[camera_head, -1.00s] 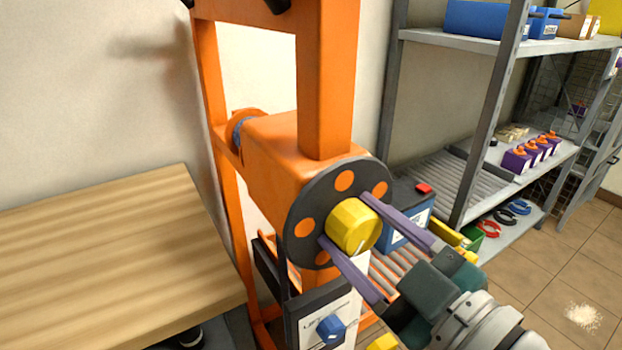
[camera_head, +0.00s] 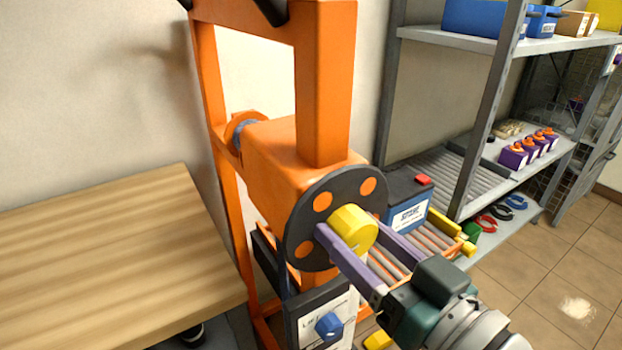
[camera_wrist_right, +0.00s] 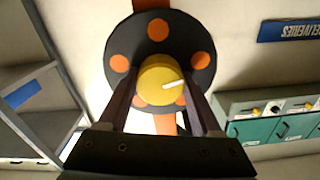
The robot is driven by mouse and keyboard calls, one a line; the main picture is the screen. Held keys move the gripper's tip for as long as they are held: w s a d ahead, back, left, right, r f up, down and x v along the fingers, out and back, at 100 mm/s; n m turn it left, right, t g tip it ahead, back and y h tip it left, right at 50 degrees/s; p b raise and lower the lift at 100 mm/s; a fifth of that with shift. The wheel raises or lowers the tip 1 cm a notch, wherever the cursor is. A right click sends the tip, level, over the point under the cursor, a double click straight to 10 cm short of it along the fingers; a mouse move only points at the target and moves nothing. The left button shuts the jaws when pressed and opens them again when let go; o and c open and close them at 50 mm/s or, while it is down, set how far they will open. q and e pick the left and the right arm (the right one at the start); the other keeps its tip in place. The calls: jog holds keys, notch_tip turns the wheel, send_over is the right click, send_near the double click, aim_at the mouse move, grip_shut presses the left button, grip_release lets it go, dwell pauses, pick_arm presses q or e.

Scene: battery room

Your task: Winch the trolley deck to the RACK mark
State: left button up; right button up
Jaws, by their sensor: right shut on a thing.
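The orange winch (camera_head: 285,155) stands in the centre, with a dark round disc (camera_head: 346,187) with orange spots and a yellow knob (camera_head: 352,229) at its middle. My right gripper (camera_head: 348,232) has its two purple fingers either side of the knob and is shut on it. In the right wrist view the knob (camera_wrist_right: 158,83) sits between the fingertips, its white line pointing right. I cannot make out the RACK mark. My left gripper is not in view.
A grey shelf rack with a roller bed (camera_head: 462,178) stands right of the battery. A wooden bench (camera_head: 110,250) fills the left. Tiled floor (camera_head: 545,310) is open at lower right.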

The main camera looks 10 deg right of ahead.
jog(key=shift+m, duration=0.3)
dwell(0.4)
jog(key=o, duration=1.4)
jog(key=v, duration=1)
